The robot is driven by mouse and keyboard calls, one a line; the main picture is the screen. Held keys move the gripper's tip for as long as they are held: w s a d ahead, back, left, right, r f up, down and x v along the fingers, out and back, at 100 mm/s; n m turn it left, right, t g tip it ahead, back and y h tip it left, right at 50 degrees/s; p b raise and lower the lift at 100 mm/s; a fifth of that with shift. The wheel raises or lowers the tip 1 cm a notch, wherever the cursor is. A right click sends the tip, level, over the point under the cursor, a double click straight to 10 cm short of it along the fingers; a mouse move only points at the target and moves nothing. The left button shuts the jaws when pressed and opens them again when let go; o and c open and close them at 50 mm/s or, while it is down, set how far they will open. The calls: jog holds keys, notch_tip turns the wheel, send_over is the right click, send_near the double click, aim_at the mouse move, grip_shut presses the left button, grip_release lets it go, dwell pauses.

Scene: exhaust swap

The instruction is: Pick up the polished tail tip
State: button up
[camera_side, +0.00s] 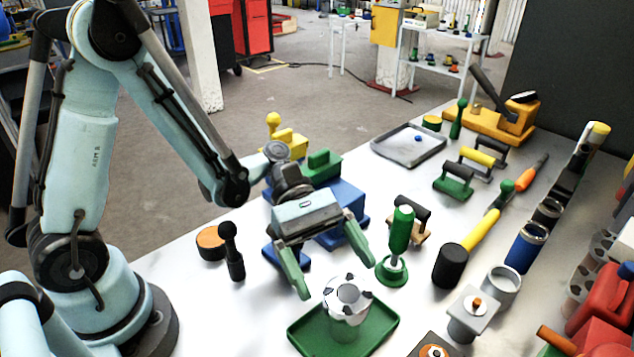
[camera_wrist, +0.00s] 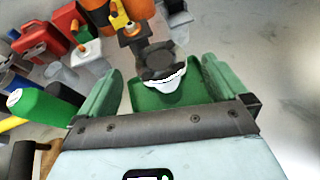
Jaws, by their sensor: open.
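A shiny, short tube, which looks like the polished tail tip (camera_side: 348,309), stands upright on a green tray (camera_side: 305,338). It has a pale rim with dark patches and a dark opening. In the wrist view the tip (camera_wrist: 166,84) shows ahead between my fingers, with the tray (camera_wrist: 145,99) around it. My gripper (camera_side: 337,277) is open and empty, with its two green fingers pointing down just behind and above the tip. One finger is on each side of it, apart from it as far as I can see.
A green-handled tool (camera_side: 401,232) on a round base stands close to the right finger. A black-headed mallet (camera_side: 452,262), a grey block (camera_side: 470,315) and a metal cup (camera_side: 503,284) lie farther right. A black knob-topped post (camera_side: 232,252) stands left. Bare table lies left of the tray.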

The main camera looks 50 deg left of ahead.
aim_at(345, 289)
jog(key=shift+x, duration=2.35)
jog(key=c, duration=1.4)
